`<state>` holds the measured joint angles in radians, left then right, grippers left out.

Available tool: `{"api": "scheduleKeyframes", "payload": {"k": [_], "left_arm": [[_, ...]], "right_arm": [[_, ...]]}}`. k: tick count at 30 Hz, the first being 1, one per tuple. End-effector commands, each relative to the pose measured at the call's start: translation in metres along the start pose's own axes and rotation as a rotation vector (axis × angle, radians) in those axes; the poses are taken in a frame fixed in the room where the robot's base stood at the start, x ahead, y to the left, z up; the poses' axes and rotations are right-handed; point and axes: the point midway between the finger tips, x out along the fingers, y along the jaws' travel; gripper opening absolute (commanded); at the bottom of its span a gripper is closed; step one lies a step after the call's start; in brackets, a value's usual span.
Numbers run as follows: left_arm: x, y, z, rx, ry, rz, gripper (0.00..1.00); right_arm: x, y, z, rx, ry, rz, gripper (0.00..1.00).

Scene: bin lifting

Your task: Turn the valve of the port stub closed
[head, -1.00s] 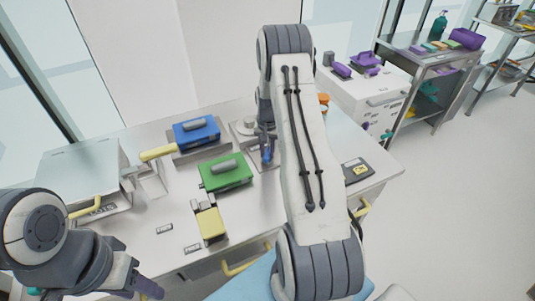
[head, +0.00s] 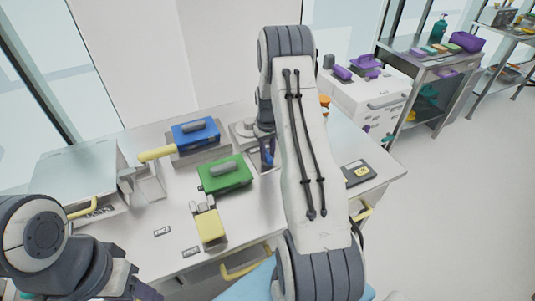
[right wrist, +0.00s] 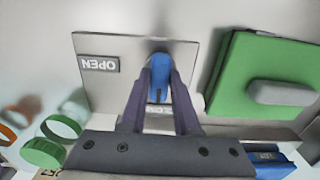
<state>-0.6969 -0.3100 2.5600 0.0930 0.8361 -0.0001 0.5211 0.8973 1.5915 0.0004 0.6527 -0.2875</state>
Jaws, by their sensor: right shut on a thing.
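The valve's blue handle (right wrist: 159,78) shows in the right wrist view, upright in the picture between the purple-grey fingers of my right gripper (right wrist: 158,90), which is shut on it. The handle stands in front of a grey plate (right wrist: 120,45) with an OPEN label (right wrist: 98,63) at its left. A second label below is partly hidden by the fingers. In the head view the blue handle (head: 268,158) shows just left of my right forearm, which covers part of the area. My left gripper (head: 146,292) is cut off at the bottom left edge.
A green case (head: 225,174) and a blue case (head: 196,134) stand left of the valve on the table. A yellow block (head: 210,227) sits in front. Green and orange rings (right wrist: 45,150) lie near the plate. A black-and-yellow device (head: 359,173) is to the right.

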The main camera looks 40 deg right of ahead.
Motion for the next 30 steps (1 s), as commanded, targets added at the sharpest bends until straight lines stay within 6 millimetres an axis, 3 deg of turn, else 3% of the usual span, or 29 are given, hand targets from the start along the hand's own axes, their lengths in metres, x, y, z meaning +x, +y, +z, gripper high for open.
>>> {"api": "scheduleKeyframes", "payload": {"k": [14, 15, 17, 30], "left_arm": [[0.0001, 0.0, 0.0, 0.0, 0.0, 0.0, 0.5], [0.0001, 0.0, 0.0, 0.0, 0.0, 0.0, 0.5], [0.0001, 0.0, 0.0, 0.0, 0.0, 0.0, 0.5], [0.0035, -0.0002, 0.0002, 0.0, 0.0, 0.0, 0.5]], "right_arm": [[-0.001, 0.0012, -0.0001, -0.016, 0.0, 0.002, 0.0], [-0.001, 0.0012, -0.0001, -0.016, 0.0, 0.002, 0.38], [-0.001, 0.0011, -0.0001, -0.016, 0.0, 0.002, 0.6], [-0.0092, 0.0007, -0.0006, -0.014, 0.002, 0.001, 0.6]]}}
